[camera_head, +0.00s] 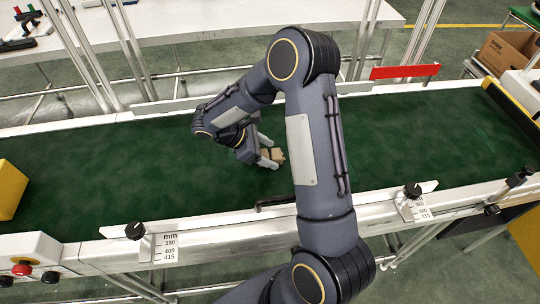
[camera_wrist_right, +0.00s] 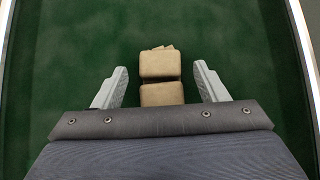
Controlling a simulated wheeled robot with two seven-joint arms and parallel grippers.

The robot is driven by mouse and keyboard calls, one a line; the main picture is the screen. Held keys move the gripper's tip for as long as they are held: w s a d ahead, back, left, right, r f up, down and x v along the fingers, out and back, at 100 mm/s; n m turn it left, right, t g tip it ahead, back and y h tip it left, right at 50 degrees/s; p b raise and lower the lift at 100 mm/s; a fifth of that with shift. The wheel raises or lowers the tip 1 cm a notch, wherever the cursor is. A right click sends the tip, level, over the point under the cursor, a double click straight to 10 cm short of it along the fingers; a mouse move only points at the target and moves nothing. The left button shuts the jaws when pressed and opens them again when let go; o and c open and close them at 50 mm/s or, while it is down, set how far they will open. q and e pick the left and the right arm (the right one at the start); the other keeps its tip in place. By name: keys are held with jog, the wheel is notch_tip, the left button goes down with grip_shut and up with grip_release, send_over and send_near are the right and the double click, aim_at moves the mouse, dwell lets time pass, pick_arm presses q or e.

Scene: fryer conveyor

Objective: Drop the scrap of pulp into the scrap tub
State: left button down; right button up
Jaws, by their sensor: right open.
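The scrap of pulp (camera_head: 275,155) is a small tan piece on the green conveyor belt (camera_head: 400,135). In the right wrist view the scrap (camera_wrist_right: 160,64) shows as two blocky tan lumps with a dark gap between them. My right gripper (camera_head: 269,154) is low over the belt at the scrap. In the right wrist view its two grey fingers (camera_wrist_right: 161,78) stand apart, one on each side of the scrap, with green belt showing between each finger and the scrap. I see no scrap tub that I can make out for sure. My left gripper is not in view.
Metal side rails (camera_head: 210,243) run along the belt. A yellow block (camera_head: 9,189) is at the left end. A red bar (camera_head: 404,72) sits on the far rail. A red button box (camera_head: 24,262) stands at the near left. A cardboard box (camera_head: 507,52) is at the far right.

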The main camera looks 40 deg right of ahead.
jog(key=shift+s+d+f, duration=0.25)
jog(key=shift+d+f, duration=0.1)
jog(key=c, duration=1.1)
jog(key=shift+c, duration=0.2)
jog(key=shift+r, duration=0.1)
jog(key=shift+r, duration=0.6)
jog(key=s+a+r, duration=0.9)
jog(key=a+r, duration=0.1)
jog(key=r, duration=0.1)
jog(key=shift+a+r, duration=0.3)
jog(key=shift+a, duration=0.1)
